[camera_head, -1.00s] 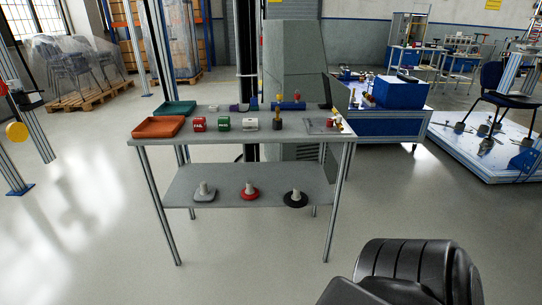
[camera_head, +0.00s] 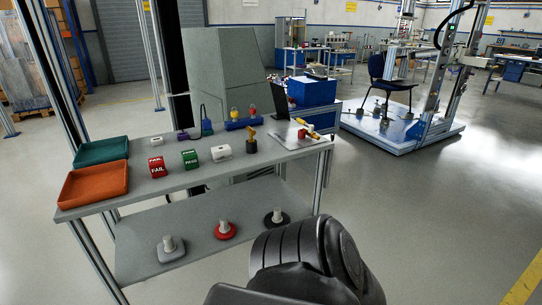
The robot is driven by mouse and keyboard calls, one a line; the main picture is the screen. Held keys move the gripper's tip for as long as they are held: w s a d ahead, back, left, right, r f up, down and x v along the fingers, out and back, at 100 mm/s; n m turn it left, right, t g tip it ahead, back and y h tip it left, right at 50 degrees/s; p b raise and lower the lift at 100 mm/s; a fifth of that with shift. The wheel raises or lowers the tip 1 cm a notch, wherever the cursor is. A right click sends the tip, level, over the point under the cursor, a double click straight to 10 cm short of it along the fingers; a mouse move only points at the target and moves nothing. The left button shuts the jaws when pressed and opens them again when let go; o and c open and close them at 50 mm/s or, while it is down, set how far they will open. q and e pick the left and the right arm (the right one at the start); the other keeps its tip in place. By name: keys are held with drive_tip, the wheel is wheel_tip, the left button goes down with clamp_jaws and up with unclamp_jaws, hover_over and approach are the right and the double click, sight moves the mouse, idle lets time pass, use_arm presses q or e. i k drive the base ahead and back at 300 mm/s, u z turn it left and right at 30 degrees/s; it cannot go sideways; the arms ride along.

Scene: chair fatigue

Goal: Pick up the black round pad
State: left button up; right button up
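The black round pad (camera_head: 277,218) lies on the lower shelf of the grey workbench, at its right end. It is a flat dark disc with a pale upright stem on top. A red round pad (camera_head: 225,230) and a grey pad (camera_head: 171,249), each with a similar stem, lie to its left on the same shelf. Neither of my grippers is in view.
The bench top (camera_head: 150,187) carries orange (camera_head: 94,185) and green trays (camera_head: 101,151) and small blocks. Open floor lies at right.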

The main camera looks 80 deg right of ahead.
sight(276, 218)
drive_tip(key=z, duration=0.45)
drive_tip(key=i, duration=0.65)
drive_tip(key=z, duration=1.5)
drive_tip(key=i, duration=1)
drive_tip(key=z, duration=0.25)
